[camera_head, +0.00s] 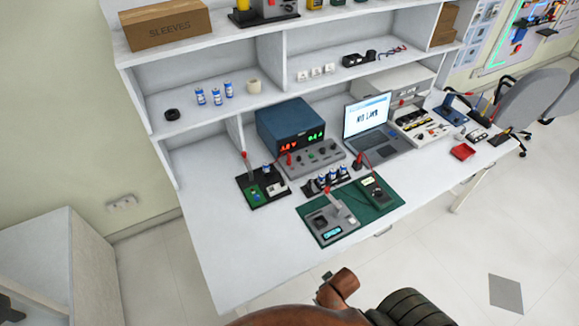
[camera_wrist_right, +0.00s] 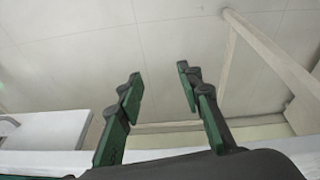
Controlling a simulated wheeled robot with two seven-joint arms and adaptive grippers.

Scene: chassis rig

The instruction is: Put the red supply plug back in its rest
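A blue power supply (camera_head: 291,124) with lit red and green digits stands on the bench. A small red piece (camera_head: 289,159) stands by the left end of the grey socket panel (camera_head: 315,158) in front of it. Another red piece (camera_head: 357,158) with a dark red lead stands near the laptop. I cannot tell which of them is the supply plug, and I cannot make out its rest. My right gripper (camera_wrist_right: 158,88) is open and empty in the right wrist view, with pale floor behind its fingers. My left gripper is not in view.
A green mat (camera_head: 385,204) holds a grey fixture (camera_head: 328,223) with a red-tipped lever and a meter (camera_head: 373,191). A black board (camera_head: 262,188) with another lever, a laptop (camera_head: 373,128) and a red tray (camera_head: 463,151) are also on the bench. The bench's front left is clear.

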